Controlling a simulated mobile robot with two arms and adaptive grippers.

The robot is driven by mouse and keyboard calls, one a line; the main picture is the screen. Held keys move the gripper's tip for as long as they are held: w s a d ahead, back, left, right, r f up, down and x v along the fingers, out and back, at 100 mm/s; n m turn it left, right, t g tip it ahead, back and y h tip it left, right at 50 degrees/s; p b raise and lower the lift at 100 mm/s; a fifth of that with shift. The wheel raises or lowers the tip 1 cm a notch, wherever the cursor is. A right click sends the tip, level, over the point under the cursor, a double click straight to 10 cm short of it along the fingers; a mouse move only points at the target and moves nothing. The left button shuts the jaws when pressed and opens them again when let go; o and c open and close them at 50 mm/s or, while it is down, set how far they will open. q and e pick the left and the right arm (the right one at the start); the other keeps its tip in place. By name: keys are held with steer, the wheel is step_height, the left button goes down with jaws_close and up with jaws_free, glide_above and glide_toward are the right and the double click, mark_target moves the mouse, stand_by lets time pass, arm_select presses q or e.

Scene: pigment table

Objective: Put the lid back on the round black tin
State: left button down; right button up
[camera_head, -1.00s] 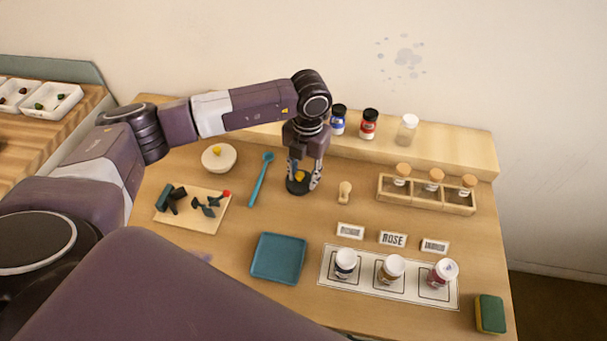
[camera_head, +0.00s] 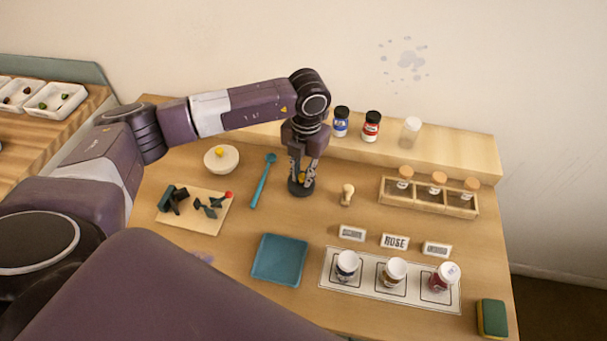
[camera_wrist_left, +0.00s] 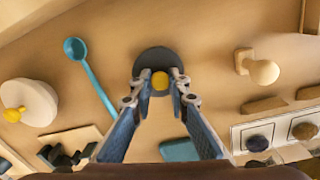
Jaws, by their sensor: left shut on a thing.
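A round black piece (camera_head: 300,189) with a yellow knob stands on the table, behind the teal tray. The wrist view shows it from above as a dark disc (camera_wrist_left: 158,57) with the yellow knob (camera_wrist_left: 160,81) at its middle. I cannot tell whether it is the lid alone or the lid resting on the tin. No separate open black tin shows. My left gripper (camera_head: 302,180) points down over it, shut on the yellow knob, with a finger on each side in the wrist view (camera_wrist_left: 160,86). My right gripper is not in view.
A cream round pot (camera_head: 221,159) with a yellow knob and a teal spoon (camera_head: 263,181) lie left. A wooden stopper (camera_head: 347,195) stands right. A board (camera_head: 205,224) with dark pieces, a teal tray (camera_head: 279,259) and a jar mat (camera_head: 328,276) are nearer. A vial rack (camera_head: 428,200) stands right.

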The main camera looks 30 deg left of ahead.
arm_select(q)
steer(key=shift+s+f+b, duration=0.1)
steer(key=shift+f+b, duration=0.2)
steer(key=shift+b, duration=0.15)
stand_by(1.3)
steer(key=c, duration=1.3)
jaws_free()
steer(key=shift+r, duration=0.1)
steer(key=shift+r+p, duration=2)
steer(key=shift+r, duration=1.5)
steer(key=shift+c, duration=0.3)
jaws_close()
steer(key=shift+f, duration=0.25)
